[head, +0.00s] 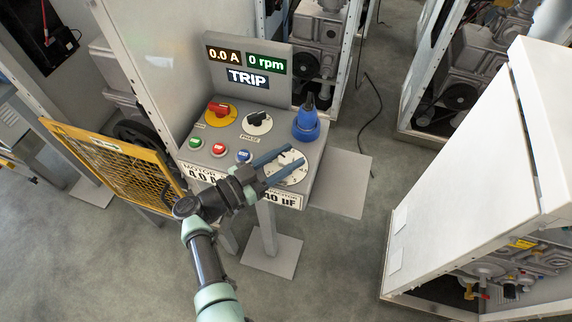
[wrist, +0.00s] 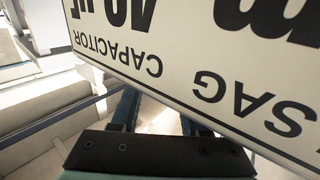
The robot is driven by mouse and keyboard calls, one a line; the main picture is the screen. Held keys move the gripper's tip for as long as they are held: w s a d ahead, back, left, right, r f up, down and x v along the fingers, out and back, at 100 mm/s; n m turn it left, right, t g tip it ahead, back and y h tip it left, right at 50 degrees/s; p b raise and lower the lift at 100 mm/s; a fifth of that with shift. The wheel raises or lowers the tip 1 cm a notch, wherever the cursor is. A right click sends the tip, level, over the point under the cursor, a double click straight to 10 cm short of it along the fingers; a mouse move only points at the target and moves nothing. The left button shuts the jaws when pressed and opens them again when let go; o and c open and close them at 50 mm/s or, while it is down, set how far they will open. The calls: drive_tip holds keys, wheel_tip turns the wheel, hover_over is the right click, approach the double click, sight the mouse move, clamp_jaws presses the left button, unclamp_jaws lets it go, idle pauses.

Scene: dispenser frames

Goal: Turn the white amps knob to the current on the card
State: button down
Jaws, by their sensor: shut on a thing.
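The white amps knob (head: 293,172) sits on a pale numbered dial at the front right of the grey control panel (head: 262,152). My gripper (head: 281,162) reaches it from the left, its two blue-grey fingers closed on the knob and hiding part of it. The knob's setting cannot be read. The motor card (head: 203,173) on the panel's front edge reads about 4.0 A, partly hidden by my arm. In the wrist view my fingers (wrist: 158,115) run behind a large upside-down card, which hides their tips and the knob.
The display (head: 247,62) shows 0.0 A, 0 rpm and TRIP. A red knob (head: 218,109), a black knob (head: 257,121), a blue plug (head: 306,122) and small buttons (head: 219,150) are nearby. The capacitor card (head: 283,199) is below. A yellow mesh guard (head: 115,165) stands left.

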drive_tip(key=shift+m+g+h+b, duration=0.5)
drive_tip(key=shift+m+g+b, duration=0.2)
drive_tip(key=shift+g+b, duration=0.3)
drive_tip(key=shift+r, duration=0.15)
drive_tip(key=shift+c, duration=2.1)
unclamp_jaws()
drive_tip(key=b+v, duration=0.3)
drive_tip(key=v, duration=1)
drive_tip(key=shift+w+d, duration=0.1)
drive_tip(key=shift+w, duration=0.05)
